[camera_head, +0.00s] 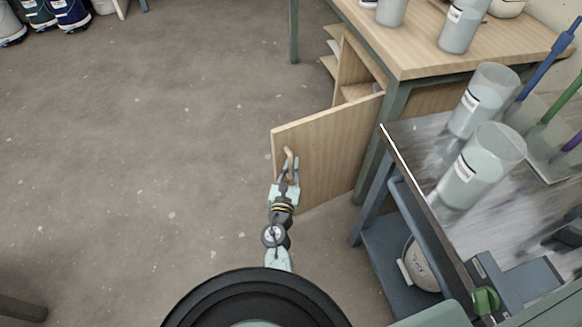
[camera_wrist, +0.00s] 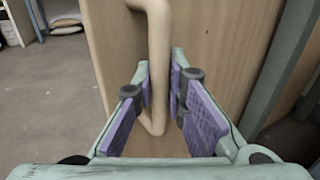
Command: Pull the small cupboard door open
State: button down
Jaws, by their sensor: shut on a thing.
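The small cupboard door (camera_head: 328,148) is pale wood and stands swung wide open from the cupboard under the wooden table. It also fills much of the wrist view (camera_wrist: 228,50). Its wooden handle (camera_head: 289,155) is near the door's free edge. In the wrist view the handle (camera_wrist: 158,60) runs down between my purple-padded fingers. My gripper (camera_head: 287,174) is shut on the handle's lower part, and it shows in the wrist view too (camera_wrist: 160,100). Part of the cupboard's inside (camera_head: 352,75) shows behind the door.
A steel-topped cart (camera_head: 411,165) with clear cylinders (camera_head: 484,165) stands close to the right of the door. A wooden table (camera_head: 425,50) with jars is above the cupboard. The floor (camera_head: 150,150) to the left is clear.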

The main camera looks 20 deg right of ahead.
jog(key=shift+w+a, duration=0.15)
jog(key=shift+a, duration=0.25)
jog(key=c, duration=1.8)
grip_release()
jog(key=shift+o, duration=1)
jog(key=shift+d, duration=0.2)
